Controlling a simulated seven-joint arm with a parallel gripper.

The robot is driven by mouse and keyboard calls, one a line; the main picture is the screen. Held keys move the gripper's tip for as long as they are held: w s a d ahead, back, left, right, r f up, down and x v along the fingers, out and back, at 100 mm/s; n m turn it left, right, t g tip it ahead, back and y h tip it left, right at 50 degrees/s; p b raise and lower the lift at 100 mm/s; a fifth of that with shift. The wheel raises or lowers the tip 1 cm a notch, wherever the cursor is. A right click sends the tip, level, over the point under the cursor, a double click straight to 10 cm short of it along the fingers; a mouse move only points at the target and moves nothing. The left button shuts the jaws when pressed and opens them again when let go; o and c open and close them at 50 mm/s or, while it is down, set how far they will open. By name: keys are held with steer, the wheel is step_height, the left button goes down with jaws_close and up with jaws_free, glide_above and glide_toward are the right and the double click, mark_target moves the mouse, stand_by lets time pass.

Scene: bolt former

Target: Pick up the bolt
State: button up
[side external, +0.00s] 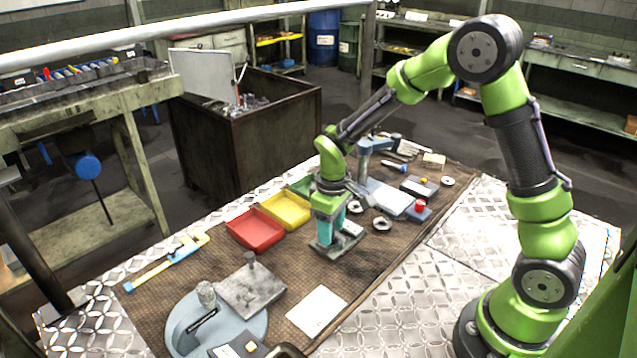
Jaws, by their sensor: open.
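My gripper (326,236) points down over a small grey metal block (350,243) near the middle of the brown mat. The jaws are open. The fingertips are at or just above the block, and I cannot tell whether they touch it. No bolt shows clearly between the fingers; the gripper hides part of that spot. A short dark upright peg (251,261), possibly a bolt, stands on a flat grey metal plate (254,292) to the left and nearer the camera, apart from my gripper.
Red (254,230) and yellow (286,210) trays lie just left of my gripper. A grey round base (236,322) stands in front. Rings and a blue stand (366,165) are behind. White paper (316,311) lies flat.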

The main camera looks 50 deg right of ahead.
jaws_close()
stand_by(0.3)
steer(key=shift+r, duration=0.5)
steer(key=r, duration=0.2)
steer(key=shift+s+r, duration=0.4)
steer(key=s+r, duration=0.4)
steer(key=s, duration=1.1)
steer(key=shift+d+r, duration=0.15)
steer(key=shift+d, duration=0.05)
